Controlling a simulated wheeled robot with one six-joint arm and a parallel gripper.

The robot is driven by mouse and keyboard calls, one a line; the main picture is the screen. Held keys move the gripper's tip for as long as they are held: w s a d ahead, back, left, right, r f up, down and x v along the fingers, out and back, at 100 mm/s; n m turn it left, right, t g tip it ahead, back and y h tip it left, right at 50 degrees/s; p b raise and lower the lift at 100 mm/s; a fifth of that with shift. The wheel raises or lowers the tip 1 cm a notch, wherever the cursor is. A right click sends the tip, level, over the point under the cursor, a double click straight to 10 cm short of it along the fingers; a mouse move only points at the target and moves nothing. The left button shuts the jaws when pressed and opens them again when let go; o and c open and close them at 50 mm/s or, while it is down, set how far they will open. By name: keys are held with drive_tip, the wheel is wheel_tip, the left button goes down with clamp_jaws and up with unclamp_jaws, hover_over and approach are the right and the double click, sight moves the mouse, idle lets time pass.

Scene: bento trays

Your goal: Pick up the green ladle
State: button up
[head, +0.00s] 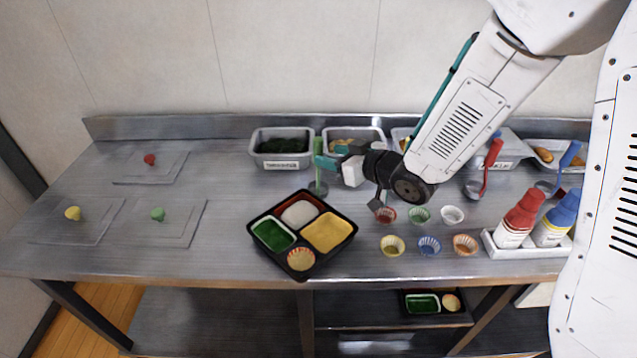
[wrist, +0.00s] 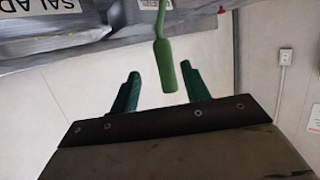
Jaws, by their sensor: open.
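The green ladle (head: 318,148) stands upright in the head view, between two steel containers at the back of the counter. Its bowl rests low, near the counter. My gripper (head: 327,161) is level with the ladle's handle, its teal fingers pointing left. In the wrist view, the green handle (wrist: 165,66) hangs in the gap between the two open fingers of my gripper (wrist: 160,76). I cannot tell whether either finger touches it.
A black bento tray (head: 268,263) with filled compartments sits in front. Steel containers (head: 284,164) line the back. A red ladle (head: 491,155) and a blue ladle (head: 568,155) stand right. Small cups (head: 429,246) and bottles (head: 520,217) are front right.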

sight(318, 169)
drive_tip(key=x, duration=0.7)
drive_tip(key=shift+s+a, duration=0.2)
drive_tip(key=shift+s, duration=0.15)
clamp_jaws()
